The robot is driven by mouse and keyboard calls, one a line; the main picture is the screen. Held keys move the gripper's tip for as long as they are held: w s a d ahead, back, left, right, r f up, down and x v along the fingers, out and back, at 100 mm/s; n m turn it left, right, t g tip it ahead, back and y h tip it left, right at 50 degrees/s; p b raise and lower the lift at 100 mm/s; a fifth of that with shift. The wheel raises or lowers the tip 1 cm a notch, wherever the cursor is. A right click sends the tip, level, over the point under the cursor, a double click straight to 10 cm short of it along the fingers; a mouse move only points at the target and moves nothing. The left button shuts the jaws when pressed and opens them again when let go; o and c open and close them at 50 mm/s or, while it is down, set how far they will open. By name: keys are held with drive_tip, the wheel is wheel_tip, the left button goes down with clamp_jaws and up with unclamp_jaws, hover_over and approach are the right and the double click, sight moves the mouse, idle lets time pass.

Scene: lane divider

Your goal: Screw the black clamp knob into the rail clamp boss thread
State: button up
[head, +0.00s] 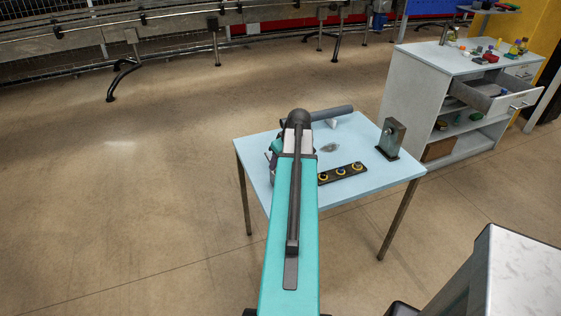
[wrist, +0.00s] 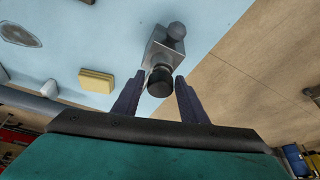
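The black clamp knob (wrist: 160,82) shows in the wrist view as a short dark cylinder at the near end of a grey metal block with a rounded part, which looks like the rail clamp (wrist: 162,50). The knob lines up with the block; how deep it sits in the thread is hidden. My gripper (wrist: 159,78) has its two fingers apart, one on each side of the knob, with narrow gaps visible. In the head view my teal arm covers the middle of the table, and the knob and clamp cannot be made out there.
The light blue table (head: 395,172) carries a dark metal bracket (head: 390,138), a black strip with yellow rings (head: 342,174) and a grey cylinder (head: 333,113). A yellow block (wrist: 96,81) lies left of the fingers in the wrist view. A cabinet with an open drawer (head: 495,97) stands at right.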

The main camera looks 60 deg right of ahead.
drive_tip(key=shift+n, duration=0.6)
drive_tip(key=shift+n+y, duration=0.5)
drive_tip(key=shift+n, duration=0.1)
drive_tip(key=c, duration=0.6)
drive_tip(key=shift+o, duration=0.2)
drive_tip(key=shift+m+h, duration=0.4)
drive_tip(key=shift+m, duration=0.5)
